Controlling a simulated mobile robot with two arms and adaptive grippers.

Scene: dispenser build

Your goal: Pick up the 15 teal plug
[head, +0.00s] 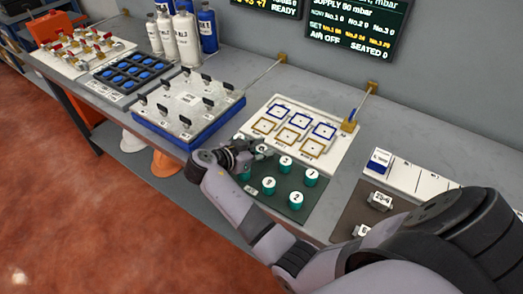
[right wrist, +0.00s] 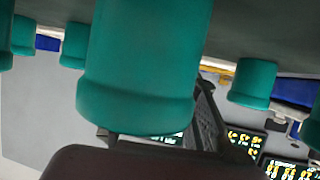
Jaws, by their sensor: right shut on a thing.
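Several teal plugs with white numbered tops stand on a dark green mat (head: 287,213) in the head view; one is a plug (head: 311,178) at the mat's right side. My right gripper (head: 244,153) is over the mat's back left part. In the right wrist view a large teal plug (right wrist: 145,62) fills the middle, with a dark finger (right wrist: 208,112) against its side. My right gripper is shut on this plug. Its number is turned away, so I cannot read it. Whether it is clear of the mat I cannot tell. My left gripper is not in view.
A white board (head: 343,143) with blue and gold squares lies behind the mat. A blue-edged tray (head: 228,113) with black-handled parts is to the left. A dark mat (head: 352,211) with white pieces lies to the right. Other teal plugs (right wrist: 253,80) stand close around the held one.

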